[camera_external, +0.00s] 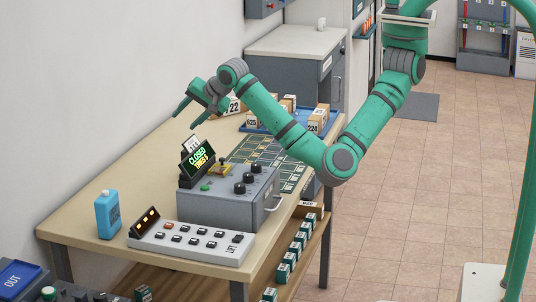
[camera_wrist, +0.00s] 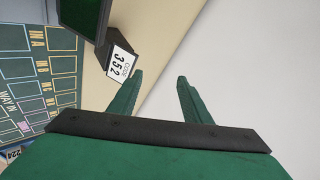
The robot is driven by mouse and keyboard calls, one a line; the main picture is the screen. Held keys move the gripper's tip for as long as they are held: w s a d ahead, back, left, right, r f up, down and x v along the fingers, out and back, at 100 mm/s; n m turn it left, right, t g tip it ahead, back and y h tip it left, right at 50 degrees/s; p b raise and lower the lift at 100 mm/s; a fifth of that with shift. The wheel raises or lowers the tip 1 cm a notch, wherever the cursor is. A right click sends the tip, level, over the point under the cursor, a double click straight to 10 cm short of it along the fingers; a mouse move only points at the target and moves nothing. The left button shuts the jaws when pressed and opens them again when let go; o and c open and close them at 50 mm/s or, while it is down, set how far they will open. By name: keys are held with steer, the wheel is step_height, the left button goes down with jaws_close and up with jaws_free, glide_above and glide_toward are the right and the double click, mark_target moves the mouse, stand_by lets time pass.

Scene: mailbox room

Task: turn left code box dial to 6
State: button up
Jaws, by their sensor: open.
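The grey code box (camera_external: 228,208) stands on the table, with three black dials in a row on its sloped top. The dial nearest the camera (camera_external: 240,188) is at the left end in the picture; the pointer settings are too small to read. Its dark screen (camera_external: 197,160) shows green "CLOSED" and a yellow line, apparently "TRIES 3". A white card (camera_wrist: 120,62) reading "CODE 352" shows in the wrist view, beside the screen's back. My gripper (camera_external: 186,119) is open and empty, above and behind the screen near the wall, apart from the dials. Its two fingers also show in the wrist view (camera_wrist: 160,76).
A button panel (camera_external: 190,242) and a blue bottle (camera_external: 107,214) stand at the near table end. A green sorting mat (camera_external: 262,157) lies behind the box, with a blue tray of numbered parcels (camera_external: 317,118) beyond. The wall (camera_external: 80,100) is close on the left.

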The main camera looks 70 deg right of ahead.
mark_target(240, 184)
steer(key=s+a+g, duration=0.1)
steer(key=s+a, duration=0.2)
steer(key=s+a+m+g+y, duration=0.1)
steer(key=s+a, duration=0.2)
steer(key=a, duration=0.1)
steer(key=s+a+g+y, duration=0.1)
steer(key=s+a+g, duration=0.1)
steer(key=s+a, duration=0.1)
steer(key=shift+a+r, duration=0.2)
steer(key=shift+r, duration=0.2)
steer(key=s+a+m+g+y, duration=0.1)
steer(key=s+a+g, duration=0.2)
steer(key=s+a, duration=0.3)
steer(key=s+a+g+y, duration=0.1)
steer(key=s+a+g, duration=0.15)
steer(key=s, duration=0.55)
steer(key=shift+t, duration=0.25)
steer(key=f, duration=1)
steer(key=shift+s+a+f, duration=0.1)
steer(key=shift+s+a, duration=0.1)
steer(key=shift+a, duration=0.1)
steer(key=c, duration=1)
steer(key=shift+c, duration=0.2)
